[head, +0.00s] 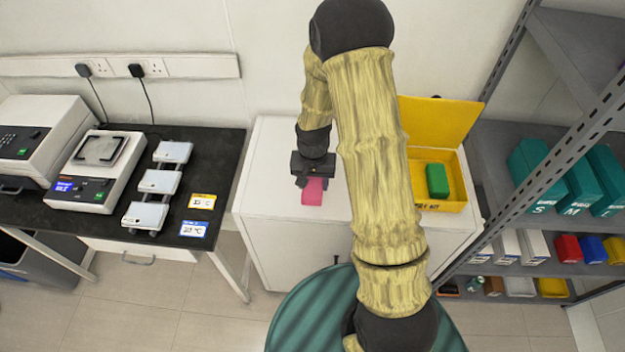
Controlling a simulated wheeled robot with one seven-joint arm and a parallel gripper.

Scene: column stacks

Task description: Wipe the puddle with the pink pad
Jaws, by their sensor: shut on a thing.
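The pink pad (313,193) is in the head view, at the middle of the white cabinet top (272,150). My gripper (314,181) points down over the pad and is shut on it. The pad is low, at or just above the cabinet top; I cannot tell if it touches. No puddle can be made out; my arm covers part of the cabinet top to the right of the pad.
An open yellow box (443,207) with a green block (437,181) stands right of my arm. A black bench (215,165) with lab devices is at left. A grey shelf rack (540,165) stands close at right. The cabinet top left of the gripper is clear.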

